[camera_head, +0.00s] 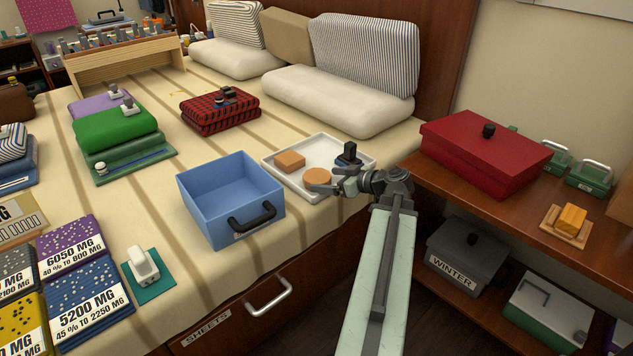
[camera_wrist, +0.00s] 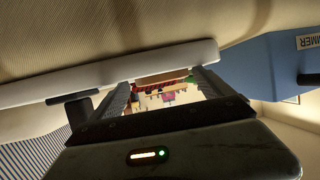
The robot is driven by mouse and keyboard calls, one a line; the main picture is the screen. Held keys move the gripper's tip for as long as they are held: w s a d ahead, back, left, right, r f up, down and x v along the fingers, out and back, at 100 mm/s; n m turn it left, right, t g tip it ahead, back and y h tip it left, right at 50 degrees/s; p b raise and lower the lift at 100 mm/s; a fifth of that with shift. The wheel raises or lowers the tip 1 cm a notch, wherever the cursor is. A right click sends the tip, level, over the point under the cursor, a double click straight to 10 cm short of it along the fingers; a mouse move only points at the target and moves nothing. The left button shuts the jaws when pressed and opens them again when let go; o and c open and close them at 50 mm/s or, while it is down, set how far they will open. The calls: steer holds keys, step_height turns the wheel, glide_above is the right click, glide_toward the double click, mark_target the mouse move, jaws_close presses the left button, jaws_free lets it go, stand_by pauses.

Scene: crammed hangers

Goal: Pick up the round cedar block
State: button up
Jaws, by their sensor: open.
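The round cedar block (camera_head: 316,176) is a flat, light orange-brown disc on the white tray (camera_head: 331,151) on the bed. A square block (camera_head: 289,161) of similar colour lies behind it to the left on the tray. My gripper (camera_head: 326,183) is open at the tray's front right edge, close to the round block's right side. I see nothing held. In the wrist view my two dark fingers (camera_wrist: 165,88) stand apart, with the distant room between them. The tray's pale edge (camera_wrist: 110,78) crosses that view; I cannot make out the round block there.
A dark upright object (camera_head: 348,154) stands at the tray's right, just behind my gripper. A blue bin (camera_head: 205,210) with a black handle stands left of the tray. A red box (camera_head: 470,156) sits on the wooden shelf at right.

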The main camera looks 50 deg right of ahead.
steer(key=b+x, duration=0.1)
steer(key=x, duration=0.3)
steer(key=shift+w+a, duration=0.1)
steer(key=shift+w, duration=0.25)
steer(key=c, duration=1.2)
steer(key=shift+o, duration=0.2)
steer(key=shift+r, duration=0.1)
step_height(320, 180, up, 38)
steer(key=p, duration=3.8)
steer(key=b, duration=2.9)
glide_above(323, 178)
steer(key=w, duration=0.2)
step_height(323, 178, down, 28)
steer(key=shift+a+f, duration=0.1)
steer(key=shift+f, duration=0.15)
steer(key=shift+r+p, duration=0.15)
steer(key=shift+p, duration=0.2)
